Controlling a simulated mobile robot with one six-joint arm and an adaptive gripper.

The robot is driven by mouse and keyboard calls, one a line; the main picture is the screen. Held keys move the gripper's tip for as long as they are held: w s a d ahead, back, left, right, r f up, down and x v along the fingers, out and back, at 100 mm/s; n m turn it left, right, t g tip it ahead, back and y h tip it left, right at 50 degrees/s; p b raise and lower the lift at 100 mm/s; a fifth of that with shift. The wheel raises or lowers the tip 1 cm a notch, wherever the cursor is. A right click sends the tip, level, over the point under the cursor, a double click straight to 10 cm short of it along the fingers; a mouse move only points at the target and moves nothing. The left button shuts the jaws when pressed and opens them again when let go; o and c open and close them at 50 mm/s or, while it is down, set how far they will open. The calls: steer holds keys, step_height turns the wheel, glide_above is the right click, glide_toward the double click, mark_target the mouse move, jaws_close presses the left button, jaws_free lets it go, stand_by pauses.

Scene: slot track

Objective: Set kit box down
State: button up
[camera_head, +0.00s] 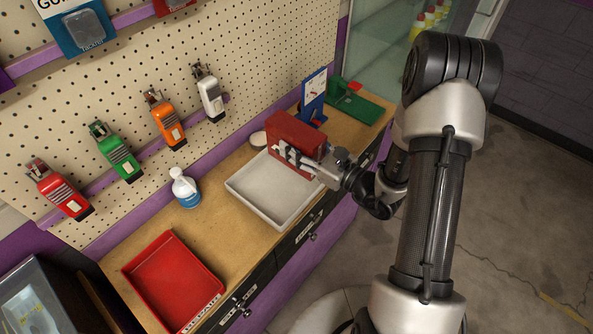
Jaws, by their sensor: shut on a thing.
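The kit box looks to be the red box (299,136) at the back right of the wooden counter. My gripper (287,154) is shut on this red box, reaching in from the right. The box is at the right end of the white tray (238,187). I cannot tell whether its underside touches the tray or hangs above it. My fingers cover part of the box's front face.
A red tray (212,270) lies at the counter's front left. A white-and-blue bottle (186,190) stands near the wall. A blue stand (313,101) and a green object (357,107) are behind the box. Tools hang on the pegboard (246,48). Bare counter (226,232) lies between the trays.

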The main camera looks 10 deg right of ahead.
step_height(320, 180, down, 9)
steer(key=shift+b, duration=1.05)
steer(key=shift+f, duration=0.15)
steer(key=o, duration=1.3)
steer(key=shift+s+d, duration=0.2)
steer(key=p+v, duration=0.1)
steer(key=v, duration=1)
steer(key=shift+s, duration=0.25)
